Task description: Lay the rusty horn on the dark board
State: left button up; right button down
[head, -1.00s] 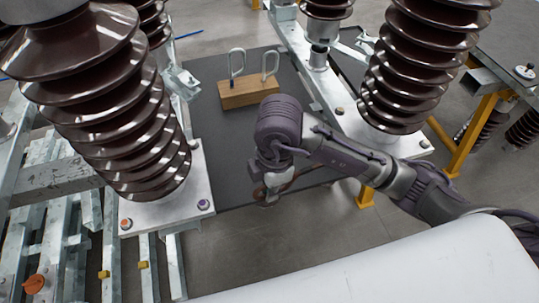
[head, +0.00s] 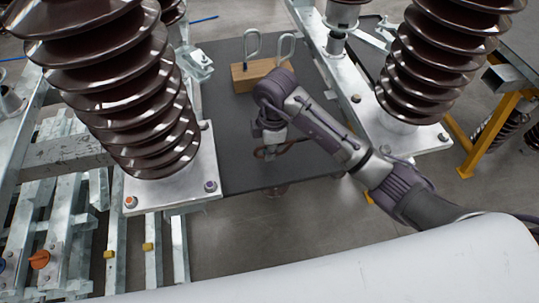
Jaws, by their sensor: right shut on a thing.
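The dark board (head: 224,150) is a flat dark grey panel between the two insulator stacks. My right gripper (head: 268,152) reaches in from the right and is over the front part of the board. It is shut on the rusty horn (head: 261,153), a thin reddish-brown curved piece that shows only in part. The gripper and wrist hide most of the horn. I cannot tell whether the horn touches the board. My left gripper is out of view.
A wooden block (head: 241,80) with two upright metal loops stands on the board behind my gripper. Ribbed brown insulators on metal plates flank the board at left (head: 140,110) and right (head: 425,70). The board's left front part is bare.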

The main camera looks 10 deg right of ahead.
jog(key=shift+f, duration=1.5)
jog(key=c, duration=1.2)
grip_release()
jog(key=r, duration=1.2)
jog(key=shift+d+r+p, duration=0.15)
jog(key=shift+d+p, duration=0.25)
jog(key=shift+s, duration=0.1)
